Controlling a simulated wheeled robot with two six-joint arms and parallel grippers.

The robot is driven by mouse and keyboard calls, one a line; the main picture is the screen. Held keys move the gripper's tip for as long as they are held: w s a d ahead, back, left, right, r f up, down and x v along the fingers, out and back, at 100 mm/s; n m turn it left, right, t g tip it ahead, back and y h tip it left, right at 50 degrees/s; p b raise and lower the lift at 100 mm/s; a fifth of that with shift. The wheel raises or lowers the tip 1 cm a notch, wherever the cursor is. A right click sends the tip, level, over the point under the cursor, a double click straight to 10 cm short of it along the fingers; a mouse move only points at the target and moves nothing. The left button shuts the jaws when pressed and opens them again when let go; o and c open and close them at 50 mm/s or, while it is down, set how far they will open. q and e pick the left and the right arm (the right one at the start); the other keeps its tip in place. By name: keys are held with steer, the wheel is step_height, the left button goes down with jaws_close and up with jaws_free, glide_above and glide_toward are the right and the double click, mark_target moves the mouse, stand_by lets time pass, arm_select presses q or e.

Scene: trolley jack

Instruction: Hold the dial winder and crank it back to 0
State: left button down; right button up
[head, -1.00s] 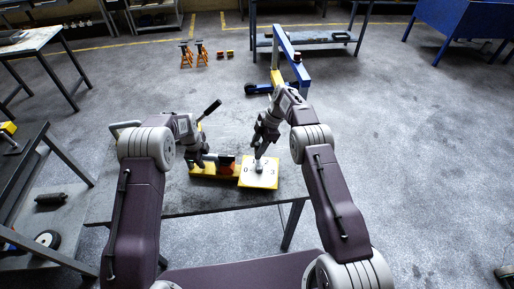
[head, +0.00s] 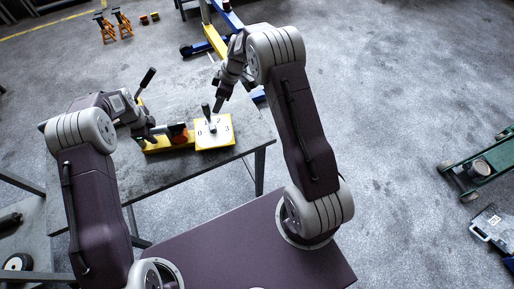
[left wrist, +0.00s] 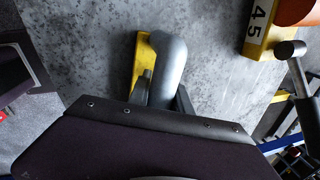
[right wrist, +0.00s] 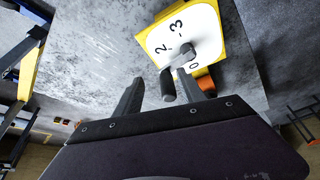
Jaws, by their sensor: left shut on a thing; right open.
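The dial winder has a white numbered face on a yellow box (head: 229,133), joined to a yellow bar (head: 154,148) on the table. Its crank (head: 206,111) has an upright dark handle, and points between 0 and 2. The face (right wrist: 205,25) also shows in the right wrist view. My left gripper (left wrist: 165,92) is shut on a grey rounded grip (left wrist: 170,60) with yellow beside it, left of the dial. My right gripper (right wrist: 168,92) is open, with the crank handle (right wrist: 168,84) showing between its fingers; it sits just above and beside the crank in the head view.
An orange-red piece (head: 178,133) sits on the yellow bar. A black-handled lever (head: 147,78) stands behind it. The table (head: 185,174) is otherwise mostly bare. Orange stands (head: 122,22) and a green trolley jack (head: 480,165) are on the floor.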

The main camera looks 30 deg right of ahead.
steer(key=s+r+n, duration=0.1)
steer(key=s+r, duration=0.5)
steer(key=r, duration=0.6)
steer(key=s+d+f+m+h, duration=0.1)
steer(key=s+f+m, duration=0.2)
steer(key=s, duration=0.7)
steer(key=s+d+f+m+g+h, duration=0.1)
steer(key=s+f+m, duration=0.3)
steer(key=s, duration=0.6)
steer(key=shift+s+d+m+g+h, duration=0.15)
steer(key=shift+s+m+g+h, duration=0.2)
steer(key=shift+m+h, duration=0.55)
